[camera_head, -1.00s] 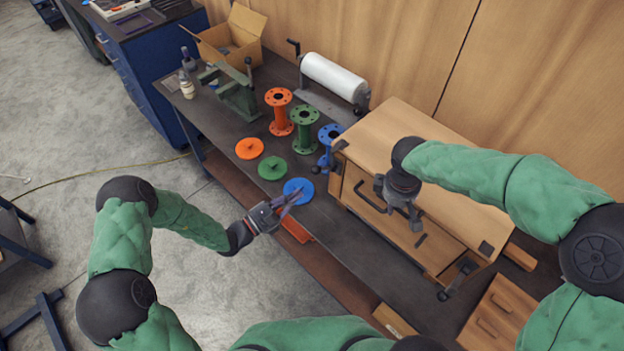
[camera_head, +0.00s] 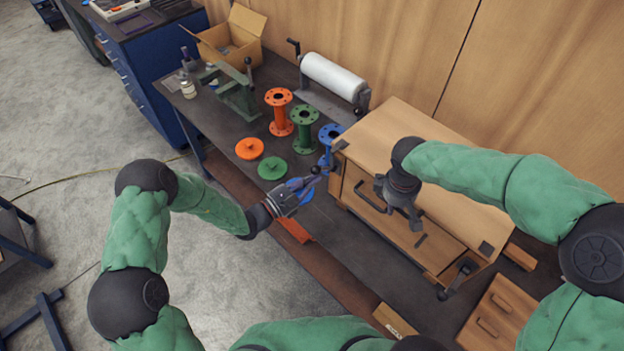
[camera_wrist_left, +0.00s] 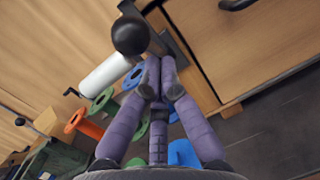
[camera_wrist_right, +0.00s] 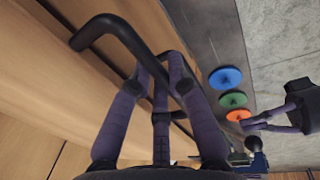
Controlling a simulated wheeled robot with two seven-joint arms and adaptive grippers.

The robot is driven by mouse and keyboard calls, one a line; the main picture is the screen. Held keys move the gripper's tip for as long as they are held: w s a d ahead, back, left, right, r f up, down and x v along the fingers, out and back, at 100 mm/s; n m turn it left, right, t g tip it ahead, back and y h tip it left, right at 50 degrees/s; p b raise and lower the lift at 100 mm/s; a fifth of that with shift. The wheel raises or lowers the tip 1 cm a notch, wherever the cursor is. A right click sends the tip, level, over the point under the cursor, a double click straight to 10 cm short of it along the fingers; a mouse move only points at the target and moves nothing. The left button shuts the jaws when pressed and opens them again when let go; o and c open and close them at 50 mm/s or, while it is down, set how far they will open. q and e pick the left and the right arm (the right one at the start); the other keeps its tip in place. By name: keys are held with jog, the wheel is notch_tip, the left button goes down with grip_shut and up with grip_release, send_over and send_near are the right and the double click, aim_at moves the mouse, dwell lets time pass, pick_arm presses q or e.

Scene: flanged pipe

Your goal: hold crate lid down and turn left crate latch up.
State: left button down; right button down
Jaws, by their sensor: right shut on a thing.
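The wooden crate (camera_head: 425,135) stands on the bench, with a black bar handle (camera_head: 368,197) on its front panel. My right gripper (camera_head: 414,222) is shut on this handle, which crosses between its fingers in the right wrist view (camera_wrist_right: 125,38). The left latch (camera_head: 318,170) is a dark lever with a round knob at the crate's left front corner. The knob looms large in the left wrist view (camera_wrist_left: 130,35). My left gripper (camera_head: 308,182) is beside the latch, its fingertips drawn together just below the knob in its wrist view. Whether they touch the latch is unclear.
The right latch (camera_head: 457,280) points outward and down. A blue disc (camera_head: 300,195) lies under my left gripper, near green (camera_head: 271,168) and orange (camera_head: 249,149) discs. A blue flanged pipe (camera_head: 329,136) stands close to the crate's left side. A drawer box (camera_head: 497,312) is at right.

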pick_arm(q)
jog(key=shift+w+d+r, duration=0.15)
jog(key=shift+d+r, duration=0.05)
jog(key=shift+r, duration=0.3)
jog(key=shift+w+d+r, duration=0.1)
jog(key=shift+d+r, duration=0.05)
jog(key=shift+r, duration=0.4)
jog(key=shift+a, duration=0.1)
jog(key=f+v, duration=0.1)
jog(key=v, duration=1.2)
jog(key=shift+f, duration=0.4)
jog(key=shift+s, duration=0.1)
